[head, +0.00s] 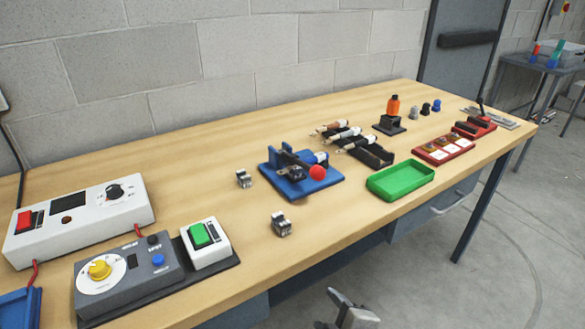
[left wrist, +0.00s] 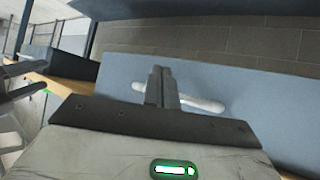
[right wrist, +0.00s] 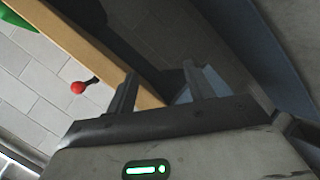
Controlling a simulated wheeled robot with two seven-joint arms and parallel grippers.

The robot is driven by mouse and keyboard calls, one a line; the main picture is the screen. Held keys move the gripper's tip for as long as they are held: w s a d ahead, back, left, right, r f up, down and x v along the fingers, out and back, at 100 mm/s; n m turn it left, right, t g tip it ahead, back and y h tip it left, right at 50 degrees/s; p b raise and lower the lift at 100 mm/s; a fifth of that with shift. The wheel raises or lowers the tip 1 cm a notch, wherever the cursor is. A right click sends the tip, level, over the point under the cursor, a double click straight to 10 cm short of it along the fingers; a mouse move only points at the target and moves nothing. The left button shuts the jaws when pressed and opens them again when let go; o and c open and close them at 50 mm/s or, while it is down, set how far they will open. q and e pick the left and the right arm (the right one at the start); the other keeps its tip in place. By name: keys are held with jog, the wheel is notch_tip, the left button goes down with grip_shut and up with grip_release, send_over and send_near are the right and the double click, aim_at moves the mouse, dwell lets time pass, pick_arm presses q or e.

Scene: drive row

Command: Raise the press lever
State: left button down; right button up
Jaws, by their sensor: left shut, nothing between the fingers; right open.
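The press is a blue bench fixture; its base (head: 290,188) stands mid-table in the head view. Its lever ends in a red ball knob (head: 317,173), low at the press's front right. The knob also shows on a short dark rod in the right wrist view (right wrist: 77,88), left of the fingers and apart from them. My right gripper (head: 352,306) is open and empty, low in front of the table edge, below and away from the knob. My left gripper (left wrist: 163,85) is shut and empty before a blue-grey drawer front, outside the head view.
A green tray (head: 400,181) lies right of the press. Small metal blocks (head: 281,224) stand near it. A grey control box (head: 125,277) and a white box (head: 80,220) fill the left. A drawer handle (left wrist: 205,103) shows behind my left fingers. The table's front edge lies between my right gripper and the press.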

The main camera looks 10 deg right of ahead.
jog(key=w+d+r+n+t+h, duration=0.1)
jog(key=w+r+n+t+h, duration=0.15)
jog(key=w+r+n, duration=0.45)
jog(key=n+t+h, duration=0.1)
jog(key=n+t, duration=0.2)
jog(key=n, duration=0.3)
send_near(319, 177)
jog(key=shift+h, duration=0.25)
jog(key=w, duration=0.4)
jog(key=w+d, duration=0.1)
jog(key=w, duration=0.6)
jog(key=shift+w+d+f, duration=0.1)
jog(key=shift+w+d, duration=0.2)
grip_shut()
